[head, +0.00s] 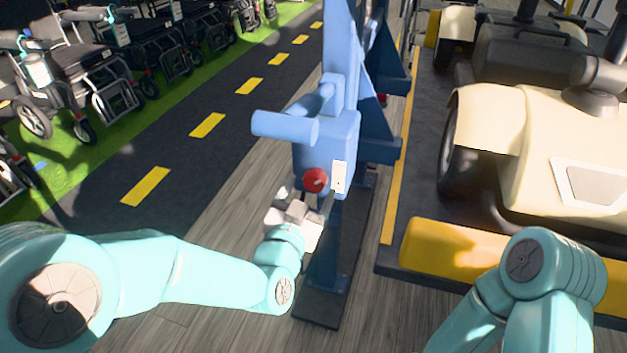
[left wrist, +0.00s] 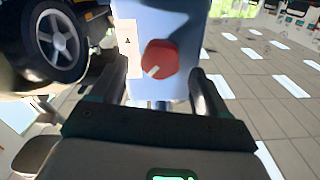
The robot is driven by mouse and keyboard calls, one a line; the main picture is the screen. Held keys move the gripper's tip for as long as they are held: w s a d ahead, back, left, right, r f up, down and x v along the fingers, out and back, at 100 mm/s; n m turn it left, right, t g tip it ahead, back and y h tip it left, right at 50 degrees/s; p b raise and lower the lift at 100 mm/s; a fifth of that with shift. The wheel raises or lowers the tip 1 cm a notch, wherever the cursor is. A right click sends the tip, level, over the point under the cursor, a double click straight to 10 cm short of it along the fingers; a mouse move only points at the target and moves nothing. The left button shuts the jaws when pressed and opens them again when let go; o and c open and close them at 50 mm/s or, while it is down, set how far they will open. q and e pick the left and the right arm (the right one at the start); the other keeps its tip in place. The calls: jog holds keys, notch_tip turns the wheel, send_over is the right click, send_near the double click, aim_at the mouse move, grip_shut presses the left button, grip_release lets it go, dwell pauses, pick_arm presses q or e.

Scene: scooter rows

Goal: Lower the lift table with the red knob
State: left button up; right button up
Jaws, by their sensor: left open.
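The red knob (head: 315,180) sits on the face of a blue lift box (head: 340,140) on a blue post, and shows in the left wrist view (left wrist: 160,58) with a pale pointer mark. My left gripper (head: 299,203) is open, just in front of and below the knob. In the left wrist view its two fingers (left wrist: 161,88) stand on either side of the knob, with gaps; contact is not visible. The lift table (head: 415,180), a dark platform with yellow edging, carries a cream vehicle. My right arm shows at lower right, but its gripper is out of frame.
A white label (head: 339,177) is beside the knob. A blue horizontal cylinder (head: 285,127) sticks out left, above my left gripper. The cream vehicle (head: 540,130) stands at right. Scooters and wheelchairs (head: 100,80) line the green strip at left. The dark lane between is clear.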

aim_at(314, 183)
pick_arm(q)
jog(key=shift+x, duration=1.7)
jog(key=c, duration=1)
